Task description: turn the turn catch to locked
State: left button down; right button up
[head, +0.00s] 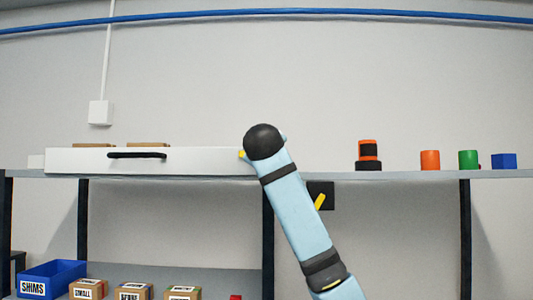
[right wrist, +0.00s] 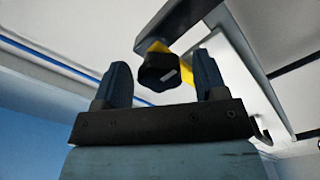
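The turn catch (right wrist: 158,72) shows in the right wrist view as a dark faceted knob with a pale mark, in front of a yellow piece (right wrist: 185,66). In the head view only a bit of yellow (head: 242,154) shows beside my arm, at the right end of the white drawer front (head: 75,160). My right gripper (right wrist: 162,62) is open, with one finger on each side of the knob and gaps visible. Whether either finger touches it I cannot tell. In the head view my right wrist hides the gripper and most of the catch. My left gripper is out of view.
The drawer front has a black handle (head: 137,155). A black plate with a yellow lever (head: 320,201) hangs below the shelf.

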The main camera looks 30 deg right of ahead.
jog(key=b+v, duration=0.2)
jog(key=v, duration=1.1)
jog(key=shift+a+b, duration=0.15)
jog(key=shift+b, duration=0.25)
jog(key=w+a+f+n+y+p, duration=0.15)
jog(key=w+f, duration=0.45)
jog(key=f, duration=0.6)
jog(key=w+a+f+n+y+p, duration=0.1)
jog(key=w+a+f+n+y, duration=0.3)
jog(key=f, duration=0.9)
notch_tip(320, 180, down, 21)
jog(key=m+g+y+p, duration=0.1)
jog(key=m+y+p, duration=0.1)
jog(key=y, duration=0.1)
jog(key=s+a+f+m+g+y+p, duration=0.1)
jog(key=s+f, duration=0.5)
jog(key=f, duration=0.4)
jog(key=s+a+f+g+y+p, duration=0.1)
jog(key=s+a+f, duration=0.1)
jog(key=s+f, duration=0.6)
jog(key=s+f+m+y, duration=0.1)
jog(key=s+f+m, duration=0.1)
jog(key=s+f, duration=0.5)
jog(key=s+a+f+m+g+y+p, duration=0.1)
jog(key=s+f, duration=0.6)
jog(key=s, duration=0.8)
jog(key=shift+s+f+m+p, duration=0.2)
jog(key=shift+f+m+p, duration=0.1)
jog(key=shift+m, duration=0.15)
